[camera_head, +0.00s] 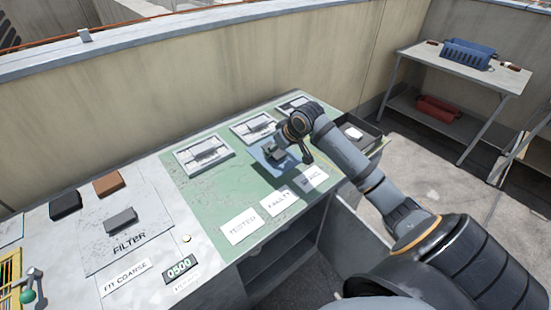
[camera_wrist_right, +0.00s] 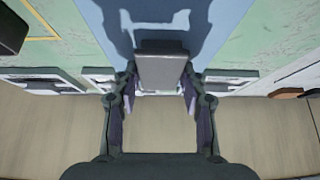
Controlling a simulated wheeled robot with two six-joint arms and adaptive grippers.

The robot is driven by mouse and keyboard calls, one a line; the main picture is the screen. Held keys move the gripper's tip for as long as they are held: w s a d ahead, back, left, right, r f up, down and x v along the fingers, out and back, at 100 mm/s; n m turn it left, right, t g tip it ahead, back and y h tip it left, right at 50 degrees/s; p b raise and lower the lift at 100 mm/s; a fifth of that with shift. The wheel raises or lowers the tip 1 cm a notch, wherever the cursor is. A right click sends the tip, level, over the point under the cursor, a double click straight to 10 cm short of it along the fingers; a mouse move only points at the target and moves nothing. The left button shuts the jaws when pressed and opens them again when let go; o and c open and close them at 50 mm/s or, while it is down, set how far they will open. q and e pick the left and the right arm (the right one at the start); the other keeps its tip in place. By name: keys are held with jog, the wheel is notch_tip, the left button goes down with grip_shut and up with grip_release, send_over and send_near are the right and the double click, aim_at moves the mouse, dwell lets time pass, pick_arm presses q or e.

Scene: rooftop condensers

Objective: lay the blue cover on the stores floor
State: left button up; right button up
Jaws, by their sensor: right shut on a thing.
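The blue cover (camera_head: 264,160) is a flat plate with a grey block handle (camera_wrist_right: 162,70) on its face. My right gripper (camera_head: 278,150) is shut on that handle. In the right wrist view, the gripper (camera_wrist_right: 160,82) has a finger on each side of the handle, and the blue plate (camera_wrist_right: 235,22) spreads beyond it. The cover is over the green part of the bench, behind the white label cards; I cannot tell whether it touches the bench. Nothing I can read is marked as the stores floor. My left gripper is not in view.
Several grey framed panels (camera_head: 204,154) line the back of the green mat (camera_head: 215,205). A dark tray (camera_head: 374,145) with a white item stands at the bench's right end. A side table (camera_head: 425,62) holds a blue crate (camera_head: 467,54); a red item (camera_head: 438,108) sits on its shelf.

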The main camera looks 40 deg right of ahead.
aim_at(276, 157)
jog(key=shift+w+d+f, duration=0.4)
jog(key=shift+w+f, duration=0.15)
jog(key=shift+f, duration=0.2)
jog(key=shift+w+d+f, duration=0.35)
jog(key=shift+w+f, duration=0.2)
jog(key=shift+f, duration=0.15)
notch_tip(276, 157, down, 3)
jog(key=shift+w+f, duration=0.1)
jog(key=shift+f, duration=0.1)
jog(key=o, duration=1.3)
jog(key=shift+f, duration=0.1)
jog(key=shift+c, duration=0.2)
